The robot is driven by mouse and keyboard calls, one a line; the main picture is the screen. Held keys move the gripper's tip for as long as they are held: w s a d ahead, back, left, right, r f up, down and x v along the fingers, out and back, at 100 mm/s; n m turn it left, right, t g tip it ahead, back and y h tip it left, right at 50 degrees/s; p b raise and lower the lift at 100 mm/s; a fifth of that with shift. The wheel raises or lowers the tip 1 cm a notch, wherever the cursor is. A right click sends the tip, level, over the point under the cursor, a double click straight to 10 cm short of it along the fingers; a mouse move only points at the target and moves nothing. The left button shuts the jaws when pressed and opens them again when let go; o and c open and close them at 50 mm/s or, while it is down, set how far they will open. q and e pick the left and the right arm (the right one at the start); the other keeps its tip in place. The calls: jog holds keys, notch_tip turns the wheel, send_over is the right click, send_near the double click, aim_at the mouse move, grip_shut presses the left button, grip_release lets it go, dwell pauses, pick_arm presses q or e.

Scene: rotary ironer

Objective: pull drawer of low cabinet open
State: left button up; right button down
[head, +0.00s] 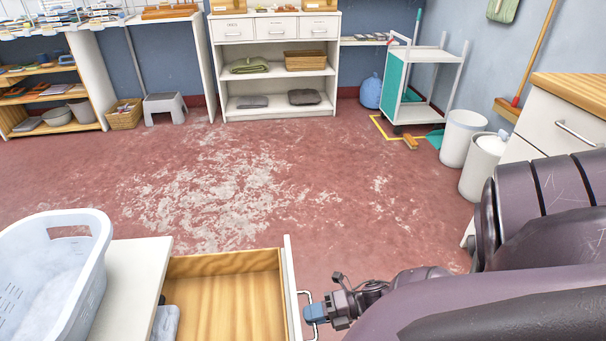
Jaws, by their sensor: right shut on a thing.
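The low cabinet (128,287) has a white top and stands at the lower left. Its drawer (225,264) is pulled out to the right, showing a bare wooden inside. The drawer's white front (292,285) stands clear of the cabinet body. A grey cloth (165,323) lies inside near the cabinet. My right gripper (314,313) is shut on the drawer's metal handle (306,296), on the outer side of the front. My right arm comes in from the right edge. My left gripper is not in view.
A pale laundry basket (85,270) stands on the cabinet top. White bins (462,138) and a wood-topped cabinet (553,127) are at the right. A trolley (425,55) and shelves (273,104) stand at the back. The red, worn floor (230,180) between is clear.

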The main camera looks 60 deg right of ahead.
dwell(0.3)
jog(key=c, duration=1.2)
grip_release()
jog(key=shift+s+d, duration=0.1)
pick_arm(q)
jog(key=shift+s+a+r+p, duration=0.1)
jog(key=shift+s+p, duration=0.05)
jog(key=shift+p, duration=0.5)
pick_arm(e)
jog(key=v, duration=1)
jog(key=shift+s+d, duration=0.2)
